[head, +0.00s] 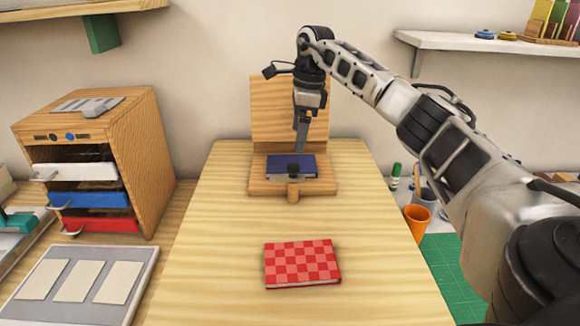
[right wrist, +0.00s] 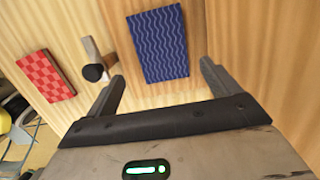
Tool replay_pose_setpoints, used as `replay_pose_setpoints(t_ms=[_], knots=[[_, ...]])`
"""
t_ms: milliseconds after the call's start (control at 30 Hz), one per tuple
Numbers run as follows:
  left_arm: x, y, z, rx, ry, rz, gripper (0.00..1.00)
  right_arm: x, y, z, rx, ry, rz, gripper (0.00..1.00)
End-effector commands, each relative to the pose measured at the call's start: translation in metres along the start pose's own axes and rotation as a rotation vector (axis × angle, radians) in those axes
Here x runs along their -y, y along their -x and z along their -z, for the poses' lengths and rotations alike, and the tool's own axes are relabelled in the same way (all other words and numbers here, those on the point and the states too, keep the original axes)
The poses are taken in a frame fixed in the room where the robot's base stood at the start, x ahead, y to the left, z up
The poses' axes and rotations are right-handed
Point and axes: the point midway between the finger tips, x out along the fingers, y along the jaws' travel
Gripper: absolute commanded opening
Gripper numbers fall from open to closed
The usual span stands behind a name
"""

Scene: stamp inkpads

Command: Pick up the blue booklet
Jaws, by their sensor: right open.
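The blue booklet (head: 283,163) lies flat on a wooden stand (head: 262,188) toward the back of the table. In the right wrist view the booklet (right wrist: 158,42) shows a wavy light pattern and lies between and beyond my fingers. My right gripper (head: 301,150) is just above the booklet, pointing down. In the right wrist view the gripper (right wrist: 162,76) is open with nothing between its fingers. I cannot tell whether the fingertips touch the booklet or the stand. My left gripper is not in view.
A peg with a dark knob (right wrist: 93,72) stands at the booklet's front side. An upright board (head: 275,110) rises behind the stand. A red checked booklet (head: 302,263) lies nearer on the table (head: 215,240). An orange cup (head: 417,218) is right of the table.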

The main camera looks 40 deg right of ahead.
Motion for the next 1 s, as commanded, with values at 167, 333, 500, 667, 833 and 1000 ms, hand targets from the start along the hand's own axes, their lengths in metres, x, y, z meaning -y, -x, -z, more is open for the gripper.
replay_pose_setpoints(t_ms=[167,333,500,667,833,1000], knots=[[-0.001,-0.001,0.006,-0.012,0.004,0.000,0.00,0.000,-0.021,0.000,0.000,0.000,-0.001,0.88],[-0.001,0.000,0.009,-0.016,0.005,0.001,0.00,0.000,-0.032,-0.001,0.000,0.001,-0.001,0.88],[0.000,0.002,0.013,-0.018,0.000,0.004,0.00,0.001,-0.058,-0.002,-0.001,0.000,-0.003,0.88],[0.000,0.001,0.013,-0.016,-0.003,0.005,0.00,0.001,-0.074,-0.002,0.000,0.001,-0.001,0.88],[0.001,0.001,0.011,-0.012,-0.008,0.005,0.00,0.001,-0.077,-0.002,0.001,0.001,0.001,0.88],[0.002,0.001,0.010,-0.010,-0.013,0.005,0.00,0.001,-0.077,-0.002,0.001,0.000,0.000,0.63]])
